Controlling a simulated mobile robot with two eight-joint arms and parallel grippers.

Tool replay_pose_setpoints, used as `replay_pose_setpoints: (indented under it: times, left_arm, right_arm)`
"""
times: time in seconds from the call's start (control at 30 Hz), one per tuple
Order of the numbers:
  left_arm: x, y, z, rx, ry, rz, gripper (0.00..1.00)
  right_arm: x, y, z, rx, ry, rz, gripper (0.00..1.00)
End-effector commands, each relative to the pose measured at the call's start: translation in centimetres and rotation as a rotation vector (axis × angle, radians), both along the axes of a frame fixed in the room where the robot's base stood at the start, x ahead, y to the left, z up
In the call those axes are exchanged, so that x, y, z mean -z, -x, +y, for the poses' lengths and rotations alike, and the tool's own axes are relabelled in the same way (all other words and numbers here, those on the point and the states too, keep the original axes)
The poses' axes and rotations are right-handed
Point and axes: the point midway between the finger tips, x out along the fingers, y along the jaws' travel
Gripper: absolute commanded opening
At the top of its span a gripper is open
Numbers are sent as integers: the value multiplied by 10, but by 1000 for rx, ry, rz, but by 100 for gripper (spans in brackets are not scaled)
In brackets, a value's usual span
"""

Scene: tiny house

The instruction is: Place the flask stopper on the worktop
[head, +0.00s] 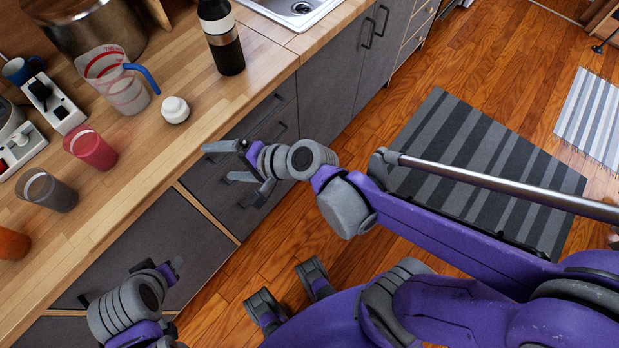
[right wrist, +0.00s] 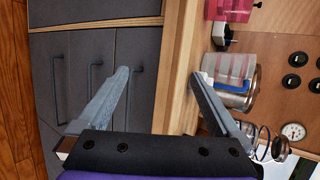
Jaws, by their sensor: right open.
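The white flask stopper (head: 175,109) rests on the wooden worktop (head: 190,140), near its front edge. A dark flask with a white band (head: 222,40) stands upright behind it and to the right. My right gripper (head: 218,162) is open and empty, out past the worktop's front edge in front of the drawers, apart from the stopper. Its two spread fingers also show in the right wrist view (right wrist: 160,95), where I cannot pick out the stopper. My left gripper (head: 130,282) is low at the bottom left by the cabinet front; its fingers show too poorly to judge.
A measuring jug (head: 125,92) with a blue handle stands left of the stopper, before a large metal pot (head: 95,30). A red cup (head: 91,150), a grey cup (head: 48,192) and power sockets (head: 54,105) stand further left.

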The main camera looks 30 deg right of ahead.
Motion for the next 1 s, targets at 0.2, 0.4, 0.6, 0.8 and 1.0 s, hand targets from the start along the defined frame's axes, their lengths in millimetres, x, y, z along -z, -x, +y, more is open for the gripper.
replay_pose_setpoints:
  times: [0.2, 0.4, 0.6, 0.8, 1.0]
  left_arm:
    - [0, 0, 0, 0, 0, 0, 50]
    - [0, 0, 0, 0, 0, 0, 50]
    - [0, 0, 0, 0, 0, 0, 50]
    - [0, 0, 0, 0, 0, 0, 50]
    - [0, 0, 0, 0, 0, 0, 50]
  right_arm:
    - [41, 69, -65, -367, 720, -43, 100]
    - [53, 109, -122, -609, 1112, 1, 100]
    - [54, 119, -139, -678, 1215, 22, 100]
    - [53, 118, -139, -676, 1214, 21, 100]
    - [54, 118, -138, -676, 1212, 21, 100]
